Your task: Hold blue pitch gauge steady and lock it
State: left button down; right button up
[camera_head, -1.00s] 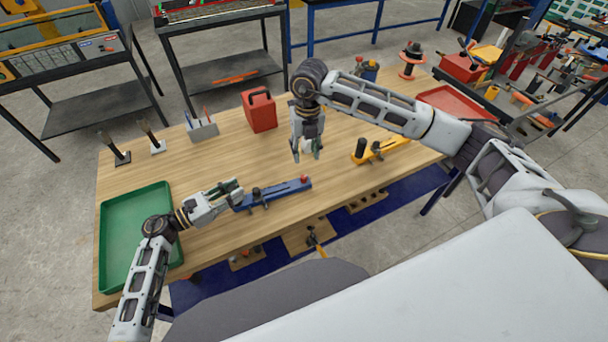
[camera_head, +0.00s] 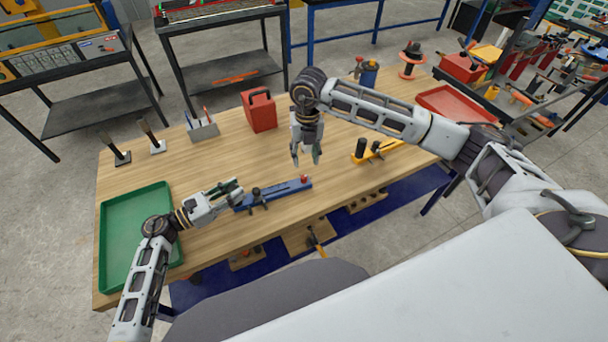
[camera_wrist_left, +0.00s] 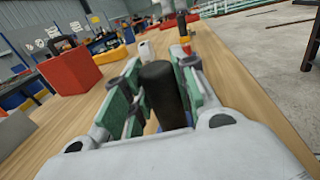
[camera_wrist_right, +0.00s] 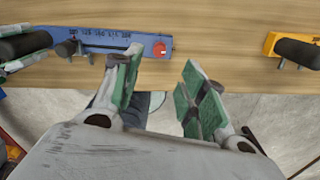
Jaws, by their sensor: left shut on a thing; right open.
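The blue pitch gauge (camera_head: 285,189) lies on the wooden table, with a red knob (camera_head: 304,178) at its right end and a black clamp piece near its middle. My left gripper (camera_head: 236,190) is at its left end, shut on its black handle (camera_wrist_left: 165,92), which stands between the green-padded fingers in the left wrist view. My right gripper (camera_head: 306,162) is open and empty above the table, behind the gauge's right end. In the right wrist view, the gauge (camera_wrist_right: 110,42) and its red knob (camera_wrist_right: 158,48) lie beyond the open fingers (camera_wrist_right: 160,78).
A yellow gauge (camera_head: 392,146) with a black handle lies to the right. A green tray (camera_head: 110,232) is at the left, a red tray (camera_head: 450,101) at the far right. A red canister (camera_head: 259,112) and a grey pen holder (camera_head: 202,130) stand at the back.

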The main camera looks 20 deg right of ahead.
aim_at(304, 176)
notch_tip(304, 176, down, 10)
jog(key=shift+a, duration=0.15)
dwell(0.4)
jog(key=shift+c, duration=0.2)
grip_shut()
